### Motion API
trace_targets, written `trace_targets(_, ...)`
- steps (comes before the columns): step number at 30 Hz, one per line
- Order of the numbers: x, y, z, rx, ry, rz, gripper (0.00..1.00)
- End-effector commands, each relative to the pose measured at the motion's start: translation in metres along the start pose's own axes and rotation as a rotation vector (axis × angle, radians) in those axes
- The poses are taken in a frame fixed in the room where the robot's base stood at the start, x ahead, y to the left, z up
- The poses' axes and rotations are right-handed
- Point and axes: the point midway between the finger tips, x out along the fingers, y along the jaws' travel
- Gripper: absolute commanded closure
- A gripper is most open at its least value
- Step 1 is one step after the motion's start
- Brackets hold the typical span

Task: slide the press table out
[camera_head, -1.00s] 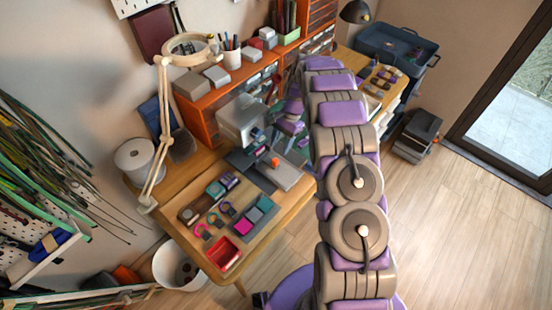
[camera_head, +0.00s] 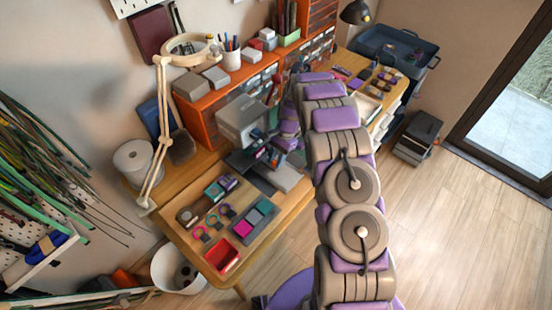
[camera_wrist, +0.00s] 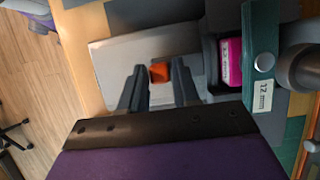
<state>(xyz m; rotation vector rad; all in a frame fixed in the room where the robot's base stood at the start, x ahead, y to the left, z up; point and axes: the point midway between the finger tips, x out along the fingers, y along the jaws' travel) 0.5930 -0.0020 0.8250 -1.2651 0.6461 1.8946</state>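The press (camera_head: 240,118) is a grey machine on the wooden bench. Its press table is a pale grey plate (camera_head: 286,177) low at its front. In the wrist view, the plate (camera_wrist: 110,62) carries an orange knob (camera_wrist: 159,72). My gripper's two dark fingers (camera_wrist: 160,88) stand apart on either side of the knob, with narrow gaps seeming to show, so it looks open. Contact with the knob is unclear.
A magenta block (camera_wrist: 230,62) and a teal block labelled 12 mm (camera_wrist: 262,70) sit close right of my fingers. A red tray (camera_head: 222,255), colored rings and a dark mat lie on the bench's front. A lamp arm (camera_head: 160,130) rises at left.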

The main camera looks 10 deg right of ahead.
Motion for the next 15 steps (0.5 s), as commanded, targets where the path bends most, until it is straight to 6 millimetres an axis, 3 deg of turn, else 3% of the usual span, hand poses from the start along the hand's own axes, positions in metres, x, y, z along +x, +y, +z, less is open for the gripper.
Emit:
trace_targets(9, -0.0001, -0.0002, -0.0001, 0.0, 0.0, 0.0, 1.0)
trace_targets(15, -0.0002, 0.0, -0.0001, 0.0, 0.0, 0.0, 1.0)
